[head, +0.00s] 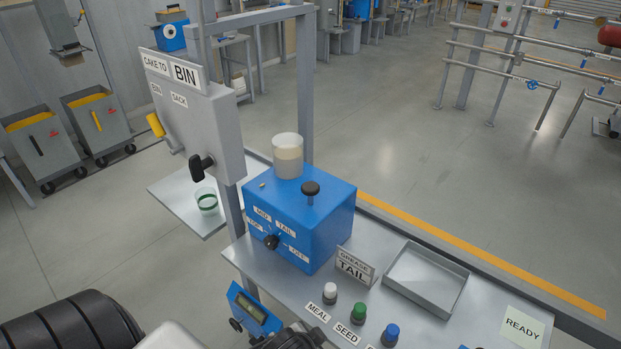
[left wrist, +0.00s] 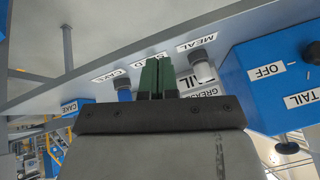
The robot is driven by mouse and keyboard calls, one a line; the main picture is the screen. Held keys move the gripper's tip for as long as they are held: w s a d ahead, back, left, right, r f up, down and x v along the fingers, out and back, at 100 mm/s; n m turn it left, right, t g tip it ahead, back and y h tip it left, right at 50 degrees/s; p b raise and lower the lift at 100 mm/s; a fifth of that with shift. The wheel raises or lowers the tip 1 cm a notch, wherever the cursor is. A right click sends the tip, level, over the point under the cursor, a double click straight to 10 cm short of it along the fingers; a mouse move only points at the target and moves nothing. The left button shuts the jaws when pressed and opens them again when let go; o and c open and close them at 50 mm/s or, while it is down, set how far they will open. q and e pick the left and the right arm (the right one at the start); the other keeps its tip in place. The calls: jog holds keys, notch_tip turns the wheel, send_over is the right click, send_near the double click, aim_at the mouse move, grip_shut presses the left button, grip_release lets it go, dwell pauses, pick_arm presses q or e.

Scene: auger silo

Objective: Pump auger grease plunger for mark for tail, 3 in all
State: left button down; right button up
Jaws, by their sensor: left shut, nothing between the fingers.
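The blue grease box (head: 318,233) stands on the bench. Its black-knobbed plunger (head: 310,188) is up, with a stem showing below the knob. A clear cup of cream grease (head: 288,160) sits on top. The black selector knob (head: 271,241) is on its front among TOP, MID, TAIL and OFF labels; I cannot tell its exact pointing. A sign (head: 355,266) beside the box reads GREASE TAIL. My left gripper (left wrist: 157,62) shows shut and empty in the left wrist view, its green fingers together before the knob row, apart from the plunger. My right gripper is not in view.
White (head: 330,293), green (head: 358,312) and blue (head: 390,334) knobs line the bench front. An empty grey tray (head: 460,297) and a READY card (head: 522,327) lie right. A grey bin panel (head: 205,130) rises left of the box. A blue display unit (head: 252,308) is at front.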

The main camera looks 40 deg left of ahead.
pick_arm(q)
jog(key=w+d+r+m+t+h+p, duration=0.15)
jog(key=w+r+m+t, duration=0.3)
jog(key=w+r, duration=0.45)
jog(key=w+d+r+m+t, duration=0.3)
jog(key=w+r+t, duration=0.35)
jog(key=r, duration=0.45)
jog(key=w+d+r+m+g+h, duration=0.4)
jog(key=m+h, duration=0.4)
jog(key=m, duration=0.4)
jog(key=w+d+r+m+g+h, duration=0.35)
jog(key=d+m+h, duration=0.35)
jog(key=m, duration=0.5)
jog(key=w+a+f+m+g+y, duration=0.2)
jog(key=a+f+m+g+y, duration=0.1)
jog(key=a+m+g+y, duration=0.15)
jog(key=w+a+f+m+g+y, duration=0.2)
jog(key=a+m+g+y, duration=0.1)
jog(key=a+m, duration=0.25)
jog(key=a+r+g+y, duration=0.1)
jog(key=a+r+y, duration=0.1)
jog(key=a, duration=0.5)
jog(key=a+r+n+g+y, duration=0.1)
jog(key=a+y, duration=0.3)
jog(key=a, duration=0.4)
jog(key=a+r+n+g+y, duration=0.1)
jog(key=a+r+y, duration=0.2)
jog(key=a, duration=0.4)
jog(key=shift+s+a, duration=0.15)
jog(key=shift+a, duration=0.25)
